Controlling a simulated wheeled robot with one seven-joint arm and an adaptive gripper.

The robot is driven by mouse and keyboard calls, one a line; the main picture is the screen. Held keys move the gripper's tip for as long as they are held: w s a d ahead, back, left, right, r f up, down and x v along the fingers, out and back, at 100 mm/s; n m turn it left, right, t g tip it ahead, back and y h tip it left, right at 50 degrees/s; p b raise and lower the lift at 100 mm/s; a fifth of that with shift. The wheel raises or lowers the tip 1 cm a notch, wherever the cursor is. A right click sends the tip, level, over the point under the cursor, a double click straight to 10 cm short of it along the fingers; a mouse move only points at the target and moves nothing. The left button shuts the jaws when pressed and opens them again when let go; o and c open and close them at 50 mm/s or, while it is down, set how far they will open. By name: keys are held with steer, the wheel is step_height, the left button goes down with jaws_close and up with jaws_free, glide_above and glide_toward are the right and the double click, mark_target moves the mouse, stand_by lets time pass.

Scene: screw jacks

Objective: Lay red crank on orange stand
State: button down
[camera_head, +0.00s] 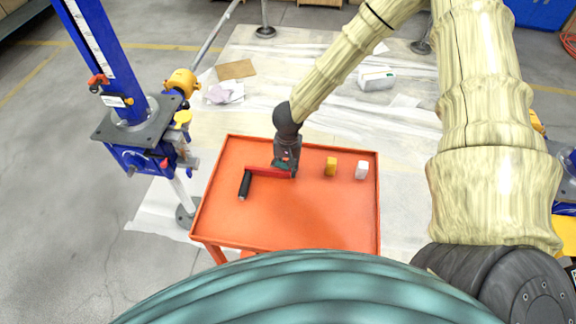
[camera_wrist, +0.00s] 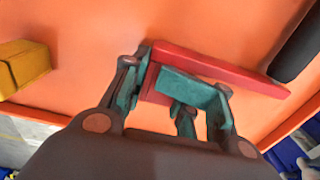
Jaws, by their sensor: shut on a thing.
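The red crank (camera_head: 266,172) has a red arm and a black handle (camera_head: 245,185). It is on or just above the top of the orange stand (camera_head: 310,215), left of the middle; I cannot tell whether it touches. My gripper (camera_head: 285,168) is over the crank's right end and is shut on it. In the wrist view my gripper (camera_wrist: 178,105) has its teal fingers around the near end of the red crank arm (camera_wrist: 220,68). The black handle (camera_wrist: 299,45) shows at the upper right. The gripped end is partly hidden by the fingers.
A blue screw jack (camera_head: 125,110) with a yellow part stands to the left. The front of the stand's top is clear.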

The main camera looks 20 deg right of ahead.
steer(key=shift+s+a+f, duration=0.1)
steer(key=shift+s+f, duration=0.45)
steer(key=shift+f, duration=0.25)
steer(key=c, duration=1.2)
jaws_free()
steer(key=shift+f, duration=0.1)
steer(key=o, duration=0.5)
steer(key=shift+w+f, duration=0.3)
steer(key=shift+w, duration=0.05)
steer(key=shift+c, duration=0.2)
steer(key=shift+s+d+r, duration=0.1)
steer(key=shift+d+r, duration=0.1)
steer(key=shift+r, duration=0.15)
steer(key=shift+a, duration=0.1)
steer(key=shift+w+r, duration=0.1)
steer(key=shift+w, duration=0.1)
steer(key=shift+w+r, duration=0.1)
steer(key=shift+r, duration=0.55)
step_height(320, 180, up, 11)
steer(key=shift+f, duration=0.15)
